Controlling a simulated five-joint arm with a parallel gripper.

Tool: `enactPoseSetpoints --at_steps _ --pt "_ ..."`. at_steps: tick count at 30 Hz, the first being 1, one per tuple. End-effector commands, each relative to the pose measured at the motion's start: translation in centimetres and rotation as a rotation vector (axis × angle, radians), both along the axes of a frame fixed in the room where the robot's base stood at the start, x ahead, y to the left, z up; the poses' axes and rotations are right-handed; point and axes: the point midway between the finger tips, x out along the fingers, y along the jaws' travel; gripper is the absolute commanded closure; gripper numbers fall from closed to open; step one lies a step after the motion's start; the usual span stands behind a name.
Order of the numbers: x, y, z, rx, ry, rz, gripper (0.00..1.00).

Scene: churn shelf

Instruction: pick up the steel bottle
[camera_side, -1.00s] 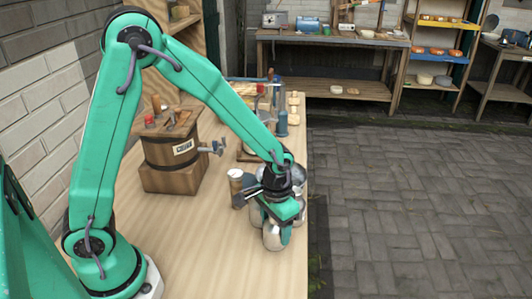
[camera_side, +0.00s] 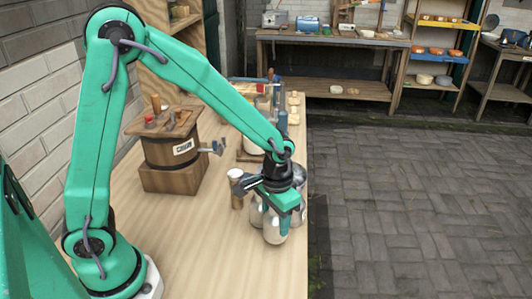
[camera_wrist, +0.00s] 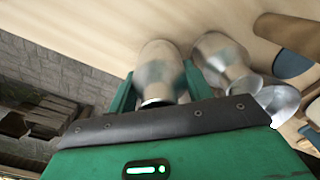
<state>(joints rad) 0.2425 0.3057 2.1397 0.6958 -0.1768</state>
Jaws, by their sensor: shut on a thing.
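The steel bottle (camera_side: 273,234) is a shiny rounded vessel near the right edge of the light wooden table. In the wrist view, the bottle (camera_wrist: 159,66) stands out between the two green fingers of my gripper (camera_wrist: 160,88), its neck end towards the palm. In the side view, my gripper (camera_side: 277,215) points down and is shut around the bottle. The palm hides the bottle's top. Whether its base clears the table is hard to tell.
Other steel vessels (camera_wrist: 224,60) stand close beside the held one. A pale-topped brown cup (camera_side: 237,191) is just left of my gripper. A wooden churn (camera_side: 172,160) stands further left. The table's right edge (camera_side: 308,250) is close; its front (camera_side: 215,260) is clear.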

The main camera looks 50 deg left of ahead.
Motion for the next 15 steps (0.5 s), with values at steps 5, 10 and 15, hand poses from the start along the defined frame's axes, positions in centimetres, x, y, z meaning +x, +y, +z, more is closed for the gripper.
enactPoseSetpoints --at_steps 5,10,15 --pt "-1.1 -1.2 2.3 -0.001 -0.004 -0.005 0.80" --pt "-3.3 -3.4 4.2 -0.001 -0.005 -0.007 0.80" --pt "-5.3 -5.4 5.9 -0.002 -0.004 -0.005 0.80"
